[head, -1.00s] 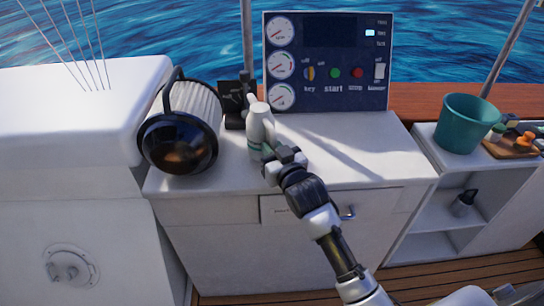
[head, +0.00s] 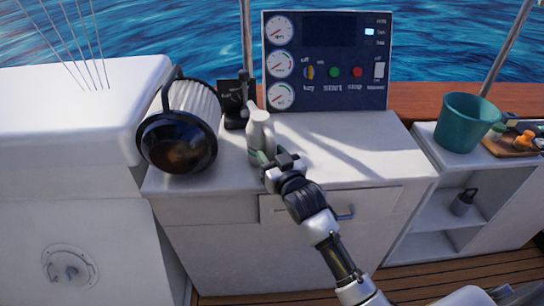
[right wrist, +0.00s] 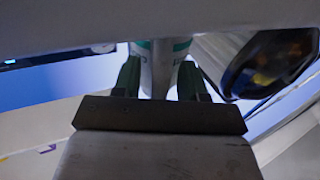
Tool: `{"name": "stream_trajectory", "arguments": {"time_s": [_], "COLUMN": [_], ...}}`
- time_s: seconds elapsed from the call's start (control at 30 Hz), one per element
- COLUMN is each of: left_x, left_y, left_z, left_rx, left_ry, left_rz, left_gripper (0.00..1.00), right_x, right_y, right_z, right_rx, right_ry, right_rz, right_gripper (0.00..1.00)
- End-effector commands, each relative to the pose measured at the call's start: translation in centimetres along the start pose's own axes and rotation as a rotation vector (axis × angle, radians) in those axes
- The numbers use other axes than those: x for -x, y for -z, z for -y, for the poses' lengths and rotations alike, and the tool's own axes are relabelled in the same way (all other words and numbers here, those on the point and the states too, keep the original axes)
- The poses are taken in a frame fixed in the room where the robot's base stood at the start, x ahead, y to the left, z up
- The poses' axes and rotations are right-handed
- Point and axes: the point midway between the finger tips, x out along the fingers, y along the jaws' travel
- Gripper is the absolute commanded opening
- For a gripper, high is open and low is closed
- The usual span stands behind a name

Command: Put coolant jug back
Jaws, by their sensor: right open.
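The coolant jug (head: 261,131), a pale grey-white bottle with a green band, stands upright on the white counter (head: 345,150), in front of the gauge panel. My right gripper (head: 262,160) is low at the jug's front, its fingers open. In the right wrist view the jug (right wrist: 163,66) shows between the two dark green fingers, one on each side; I cannot tell whether they touch it. The jug's lower part is partly hidden by the gripper. My left gripper is not in view.
A large ribbed filter with a black end (head: 178,140) lies just left of the jug, with a black lever (head: 240,105) behind. The gauge panel (head: 327,60) stands at the back.

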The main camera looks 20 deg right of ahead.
Motion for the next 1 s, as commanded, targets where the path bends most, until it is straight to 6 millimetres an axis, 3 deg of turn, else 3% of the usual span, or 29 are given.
{"name": "stream_trajectory", "arguments": {"time_s": [0.17, 0.5, 0.7, 1.0], "left_x": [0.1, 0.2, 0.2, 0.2], "left_y": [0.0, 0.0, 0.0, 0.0], "left_z": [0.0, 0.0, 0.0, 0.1], "left_rx": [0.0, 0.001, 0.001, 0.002], "left_ry": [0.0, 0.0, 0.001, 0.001], "left_rz": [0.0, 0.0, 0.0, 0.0], "left_gripper": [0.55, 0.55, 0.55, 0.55], "right_x": [0.7, 7.7, 10.9, 12.0], "right_y": [0.3, 0.2, 0.3, 0.4], "right_z": [0.0, 0.0, 0.0, 0.0], "right_rx": [0.0, 0.0, 0.0, 0.0], "right_ry": [0.0, 0.0, -0.001, -0.001], "right_rz": [0.001, 0.002, 0.001, 0.0], "right_gripper": [0.42, 0.42, 0.42, 0.42]}}
